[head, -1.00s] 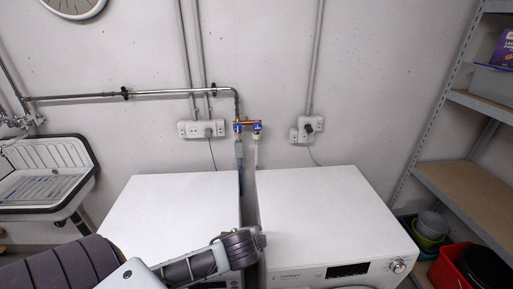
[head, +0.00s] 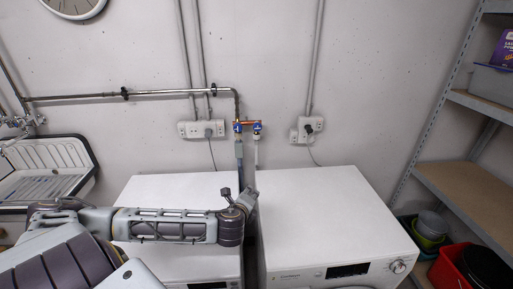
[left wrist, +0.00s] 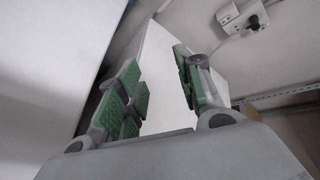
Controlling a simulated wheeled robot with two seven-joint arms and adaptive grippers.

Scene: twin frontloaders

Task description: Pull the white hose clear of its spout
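The white hose (head: 256,152) hangs from the right-hand blue-handled tap spout (head: 257,128) on the wall and runs down behind the gap between two white machines. A grey hose (head: 239,152) hangs from the left-hand blue tap (head: 238,127). My left gripper (head: 250,197) is over the gap between the machines, below and in front of the hoses, apart from the taps. In the left wrist view its green-padded fingers (left wrist: 160,80) are spread apart with nothing between them. The hose is not clearly visible there. My right gripper is not in view.
The left machine (head: 160,190) and right machine (head: 320,200) stand against the wall with bare tops. Sockets (head: 201,129) flank the taps. A sink (head: 45,170) is at left. A shelf unit (head: 465,190) and a red bin (head: 455,270) are at right.

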